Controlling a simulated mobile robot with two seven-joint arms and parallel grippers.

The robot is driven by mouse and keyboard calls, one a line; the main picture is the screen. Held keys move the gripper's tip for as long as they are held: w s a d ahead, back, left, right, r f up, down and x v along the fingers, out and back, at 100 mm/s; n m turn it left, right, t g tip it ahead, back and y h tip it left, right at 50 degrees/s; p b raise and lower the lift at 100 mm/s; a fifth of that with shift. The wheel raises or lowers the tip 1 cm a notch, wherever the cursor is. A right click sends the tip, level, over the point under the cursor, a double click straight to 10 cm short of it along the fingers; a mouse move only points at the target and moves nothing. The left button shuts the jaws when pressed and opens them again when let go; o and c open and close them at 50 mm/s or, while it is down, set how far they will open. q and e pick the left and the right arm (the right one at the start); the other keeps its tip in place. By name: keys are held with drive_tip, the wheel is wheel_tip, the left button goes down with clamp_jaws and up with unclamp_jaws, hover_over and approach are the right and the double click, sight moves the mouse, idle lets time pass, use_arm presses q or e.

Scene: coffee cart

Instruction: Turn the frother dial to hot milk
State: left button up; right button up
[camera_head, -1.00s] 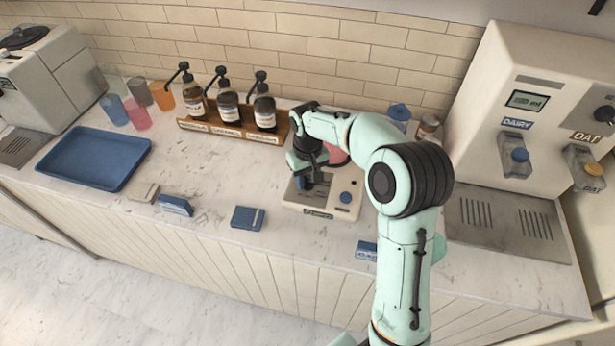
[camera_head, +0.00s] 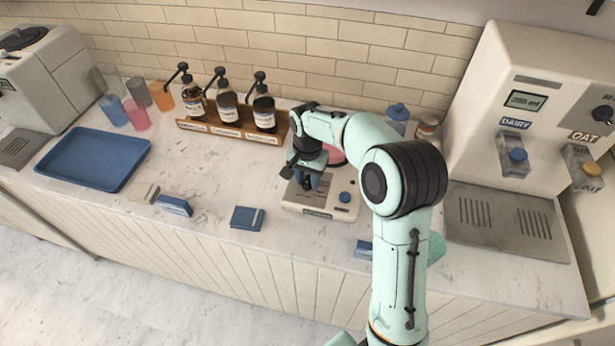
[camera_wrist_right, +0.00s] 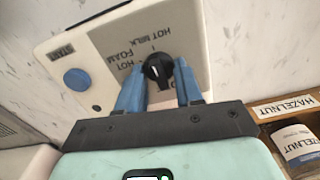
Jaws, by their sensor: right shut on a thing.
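The frother (camera_head: 318,208) is a low cream unit on the counter, and its top panel (camera_wrist_right: 110,62) fills much of the right wrist view. Its black dial (camera_wrist_right: 159,67) lies between the blue fingers of my right gripper (camera_wrist_right: 158,72). I cannot tell surely which label the dial's pale mark points to. In the head view my right gripper (camera_head: 308,184) is above the frother, shut on the dial. My left gripper is not in view.
A blue start button (camera_wrist_right: 77,80) is on the frother panel. The syrup rack (camera_head: 225,132) stands behind left, close to the gripper. The milk dispenser (camera_head: 535,100) is at right. A blue tray (camera_head: 60,183) and small blue blocks lie at left.

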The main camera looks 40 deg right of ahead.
sight(308, 179)
drive_tip(key=shift+m, duration=0.5)
drive_tip(key=o, duration=1)
drive_tip(key=shift+o, duration=0.2)
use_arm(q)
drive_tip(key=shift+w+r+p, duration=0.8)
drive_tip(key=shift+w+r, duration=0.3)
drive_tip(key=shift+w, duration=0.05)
use_arm(e)
wheel_tip(308, 179, up, 14)
drive_tip(key=shift+f, duration=0.25)
